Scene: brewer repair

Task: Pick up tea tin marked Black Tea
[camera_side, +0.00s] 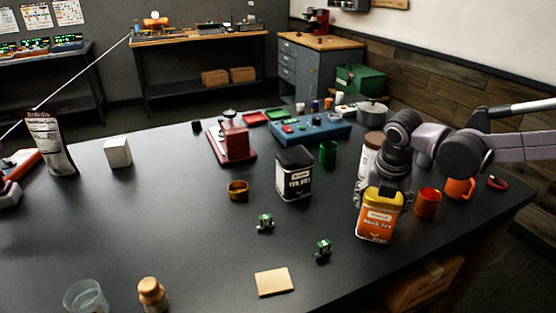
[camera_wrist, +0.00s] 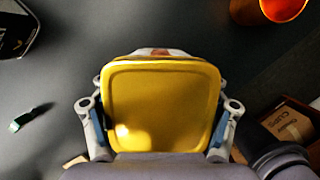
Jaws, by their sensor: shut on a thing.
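An orange tin with a yellow lid (camera_side: 376,222) is at the right front of the dark table, upright; its label looks like Black Tea but is small and blurred. My gripper (camera_side: 384,192) is above and around its lid, shut on it. In the wrist view the yellow lid (camera_wrist: 160,105) fills the middle, with a finger of my gripper (camera_wrist: 161,110) against each side. I cannot tell whether the tin's base touches the table. A black tin with a dark lid (camera_side: 294,180) stands to the left, its label hard to read.
A green cup (camera_side: 328,153) is behind the black tin. Small green parts (camera_side: 323,249) and a tan square (camera_side: 274,282) lie front left. A cardboard box (camera_side: 425,285) sits below the table edge.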

